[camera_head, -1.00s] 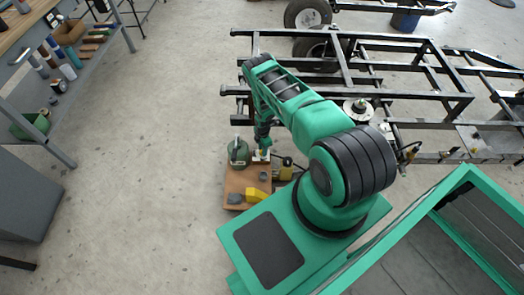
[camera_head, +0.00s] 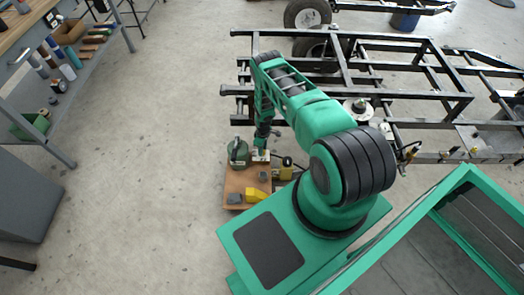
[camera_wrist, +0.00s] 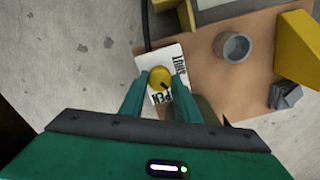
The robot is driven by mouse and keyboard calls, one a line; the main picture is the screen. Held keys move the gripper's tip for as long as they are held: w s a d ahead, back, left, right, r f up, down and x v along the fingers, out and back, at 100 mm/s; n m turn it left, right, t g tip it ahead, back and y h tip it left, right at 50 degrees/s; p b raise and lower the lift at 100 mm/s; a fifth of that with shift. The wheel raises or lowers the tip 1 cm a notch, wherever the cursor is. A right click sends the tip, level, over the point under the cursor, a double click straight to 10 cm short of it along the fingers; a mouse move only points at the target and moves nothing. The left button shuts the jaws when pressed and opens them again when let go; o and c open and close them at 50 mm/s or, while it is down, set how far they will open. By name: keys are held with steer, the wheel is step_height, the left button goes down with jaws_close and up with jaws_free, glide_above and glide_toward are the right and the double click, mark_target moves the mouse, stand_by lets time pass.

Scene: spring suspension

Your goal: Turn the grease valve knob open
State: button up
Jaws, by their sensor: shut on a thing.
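The grease valve knob (camera_wrist: 160,76) is a small yellow round knob in the wrist view, with a dark mark at its lower right edge. It sits on a white label plate (camera_wrist: 172,56) printed with black lettering; "PEN" reads near the bottom and the other word is partly readable. My gripper (camera_wrist: 160,88) has its two teal fingers closed on either side of the knob. In the head view my gripper (camera_head: 260,146) reaches down to the plate (camera_head: 261,156), and the knob is too small to make out there.
The plate is on a brown board (camera_head: 235,185). A black steel frame (camera_head: 345,95) lies beyond.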

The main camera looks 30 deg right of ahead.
steer(key=m, duration=0.5)
steer(key=shift+w+r+m, duration=0.1)
steer(key=shift+w+m, duration=0.2)
steer(key=shift+m, duration=0.1)
stand_by(0.4)
steer(key=o, duration=0.9)
steer(key=shift+c, duration=0.2)
steer(key=shift+o, duration=0.9)
steer(key=shift+s, duration=0.1)
step_height(320, 180, up, 11)
steer(key=shift+f, duration=0.2)
